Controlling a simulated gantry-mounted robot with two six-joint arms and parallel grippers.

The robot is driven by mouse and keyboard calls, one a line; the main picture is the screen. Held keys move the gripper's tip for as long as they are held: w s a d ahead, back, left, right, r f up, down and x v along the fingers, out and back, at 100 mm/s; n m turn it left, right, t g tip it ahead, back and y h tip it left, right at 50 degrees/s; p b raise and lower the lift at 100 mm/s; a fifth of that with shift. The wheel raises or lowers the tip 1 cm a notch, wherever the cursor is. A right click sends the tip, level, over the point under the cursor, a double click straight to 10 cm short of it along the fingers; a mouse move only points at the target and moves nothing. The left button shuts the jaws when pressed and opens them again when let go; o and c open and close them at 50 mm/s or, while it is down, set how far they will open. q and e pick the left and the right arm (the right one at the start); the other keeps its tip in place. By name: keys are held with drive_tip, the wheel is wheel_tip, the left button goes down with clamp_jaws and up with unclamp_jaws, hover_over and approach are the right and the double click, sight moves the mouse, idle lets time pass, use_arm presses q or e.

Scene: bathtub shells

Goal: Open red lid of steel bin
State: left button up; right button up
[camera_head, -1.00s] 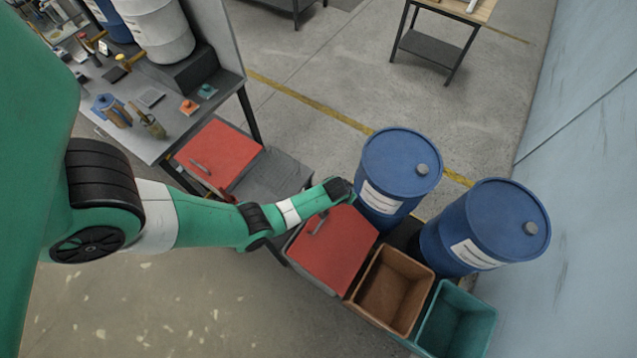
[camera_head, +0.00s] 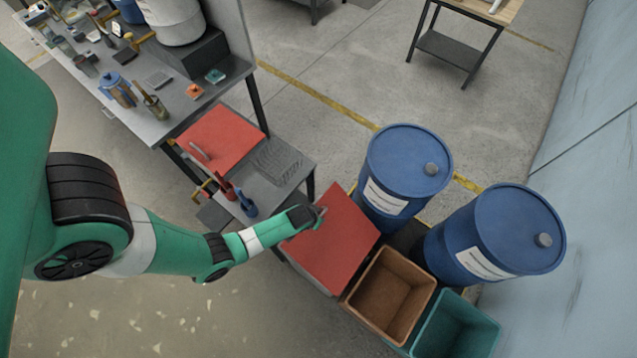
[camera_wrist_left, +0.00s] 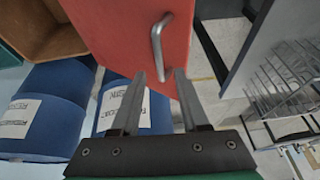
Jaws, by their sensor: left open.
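The red lid (camera_head: 345,245) lies over a bin beside an open brown bin in the head view. Most of the bin body under it is hidden, and I cannot tell whether the lid is raised. The red lid (camera_wrist_left: 125,35) fills the upper middle of the left wrist view, with a grey bar handle (camera_wrist_left: 157,48) on it. My left gripper (camera_wrist_left: 161,80) is open and empty, its two fingers pointing at the handle, which shows just beyond the fingertips. In the head view, my left gripper (camera_head: 319,214) is at the upper-left part of the lid. My right gripper is not in view.
The brown bin (camera_head: 362,302) and teal bin (camera_head: 412,338) stand right of the lid. Two blue drums (camera_head: 408,155) are close behind. A low shelf with red and blue tools (camera_head: 247,205) and another red panel with a handle (camera_head: 222,135) lies left.

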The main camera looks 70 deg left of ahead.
use_arm(q)
drive_tip(key=b+x, duration=0.1)
drive_tip(key=x, duration=0.2)
drive_tip(key=shift+w+f, duration=0.1)
drive_tip(key=shift+f, duration=0.15)
clamp_jaws()
idle(1.2)
